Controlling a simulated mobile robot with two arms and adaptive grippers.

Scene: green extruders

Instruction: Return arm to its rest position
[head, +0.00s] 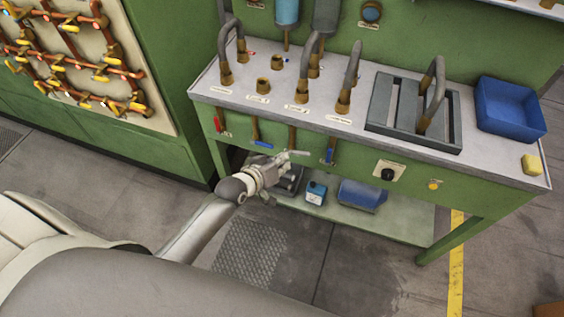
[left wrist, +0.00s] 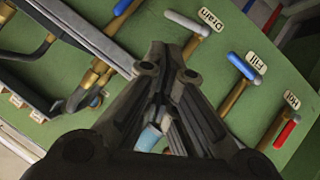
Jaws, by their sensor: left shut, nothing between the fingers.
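My left arm reaches in from the left in the head view, and its gripper (head: 298,155) is in front of the green workbench (head: 478,212), below the front edge of its top. In the left wrist view the left gripper (left wrist: 158,75) shows with its dark fingers close together and nothing held between them. Behind the fingers are the handles labelled Drain (left wrist: 187,24), Fill (left wrist: 243,67) and Hot (left wrist: 284,134). The gripper appears apart from these handles, though the exact gap is hard to judge. My right gripper is not in view.
The benchtop carries several bent metal spouts (head: 346,80), a grey slotted tray (head: 379,103), a blue bin (head: 512,106) and a yellow sponge (head: 531,164). A lower shelf (head: 405,222) holds a blue box (head: 316,192). Floor at the lower right is mostly clear.

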